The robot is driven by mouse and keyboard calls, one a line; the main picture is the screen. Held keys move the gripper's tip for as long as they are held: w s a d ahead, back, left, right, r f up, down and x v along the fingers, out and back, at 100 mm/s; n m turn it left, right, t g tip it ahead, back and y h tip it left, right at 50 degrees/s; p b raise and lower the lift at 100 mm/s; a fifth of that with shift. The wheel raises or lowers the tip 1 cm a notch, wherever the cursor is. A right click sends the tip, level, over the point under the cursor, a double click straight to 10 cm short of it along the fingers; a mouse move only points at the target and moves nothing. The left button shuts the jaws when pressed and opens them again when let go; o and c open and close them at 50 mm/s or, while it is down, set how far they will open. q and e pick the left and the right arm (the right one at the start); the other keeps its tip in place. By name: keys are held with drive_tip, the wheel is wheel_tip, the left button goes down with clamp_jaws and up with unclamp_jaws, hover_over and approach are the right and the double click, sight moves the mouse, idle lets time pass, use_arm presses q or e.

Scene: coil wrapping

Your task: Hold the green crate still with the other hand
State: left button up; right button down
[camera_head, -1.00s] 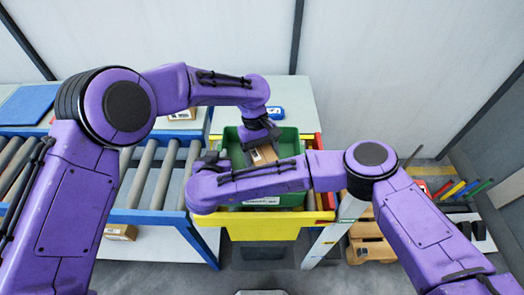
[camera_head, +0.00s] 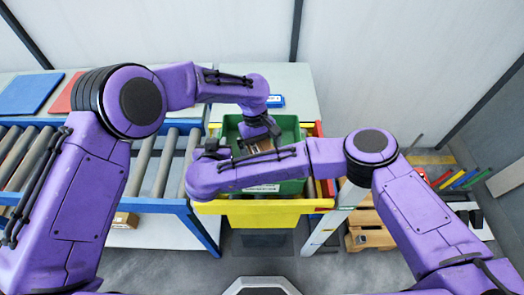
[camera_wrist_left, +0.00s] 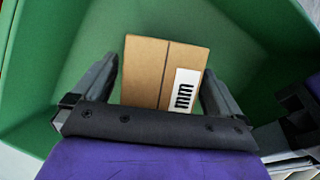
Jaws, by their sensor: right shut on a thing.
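The green crate (camera_head: 288,187) stands on the yellow stand in the head view, and its inner wall (camera_wrist_left: 60,50) fills much of the left wrist view. A brown cardboard box (camera_wrist_left: 148,72) with a white label lies inside it; it also shows partly in the head view (camera_head: 258,147). My left gripper (camera_head: 260,132) reaches down into the crate. In the left wrist view its fingers (camera_wrist_left: 160,85) are open, one on each side of the box, with gaps. My right gripper (camera_head: 211,149) is shut on the crate's left rim; my right forearm hides part of the crate.
A roller conveyor (camera_head: 150,165) with a blue frame runs at the left. Blue (camera_head: 30,93) and red (camera_head: 64,96) pads lie on the table behind it. The yellow stand (camera_head: 262,206) is under the crate. A wooden pallet (camera_head: 368,220) is on the floor at right.

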use_arm(q)
drive_tip(key=v, duration=1.2)
